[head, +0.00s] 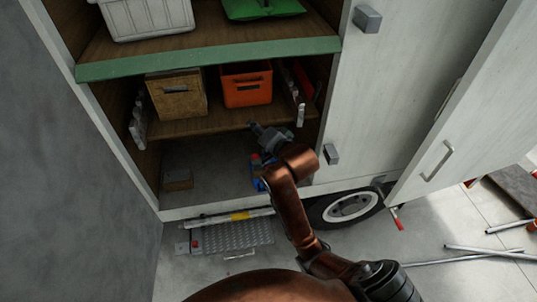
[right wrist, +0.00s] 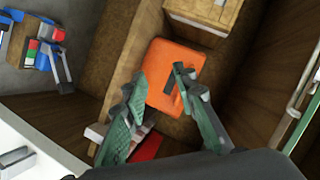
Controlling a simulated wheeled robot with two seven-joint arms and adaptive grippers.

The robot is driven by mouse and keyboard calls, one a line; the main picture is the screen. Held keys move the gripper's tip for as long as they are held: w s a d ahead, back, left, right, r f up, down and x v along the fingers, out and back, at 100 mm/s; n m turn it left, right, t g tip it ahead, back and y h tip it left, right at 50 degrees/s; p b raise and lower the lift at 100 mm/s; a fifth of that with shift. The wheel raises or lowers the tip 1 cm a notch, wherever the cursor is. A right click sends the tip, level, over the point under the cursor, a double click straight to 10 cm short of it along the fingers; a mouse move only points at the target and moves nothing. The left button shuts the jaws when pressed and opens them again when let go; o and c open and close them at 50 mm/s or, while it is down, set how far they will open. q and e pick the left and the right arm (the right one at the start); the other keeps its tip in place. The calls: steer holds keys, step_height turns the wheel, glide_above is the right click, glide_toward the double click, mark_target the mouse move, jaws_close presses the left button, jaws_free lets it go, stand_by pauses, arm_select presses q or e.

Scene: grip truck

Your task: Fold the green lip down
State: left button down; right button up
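The green lip (head: 210,58) is a long flat strip along the front edge of the upper shelf in the open truck body. I cannot tell its exact tilt from this angle. My right arm reaches up from the bottom of the head view, and its gripper (head: 262,132) is at the lower shelf's front edge, well below the lip and apart from it. In the right wrist view the right gripper (right wrist: 160,103) has its two fingers spread, with nothing held between them. My left gripper is not in view.
The lower shelf holds a wooden box (head: 177,94) and an orange bin (head: 247,86); the bin (right wrist: 166,72) is behind the fingers in the wrist view. A white crate (head: 146,17) and green bin (head: 262,8) stand above. An open white door (head: 470,105) is at right.

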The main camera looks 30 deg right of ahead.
steer(key=s+d+f+n+g, duration=0.2)
steer(key=s+f, duration=0.2)
steer(key=f, duration=0.6)
steer(key=shift+d, duration=0.1)
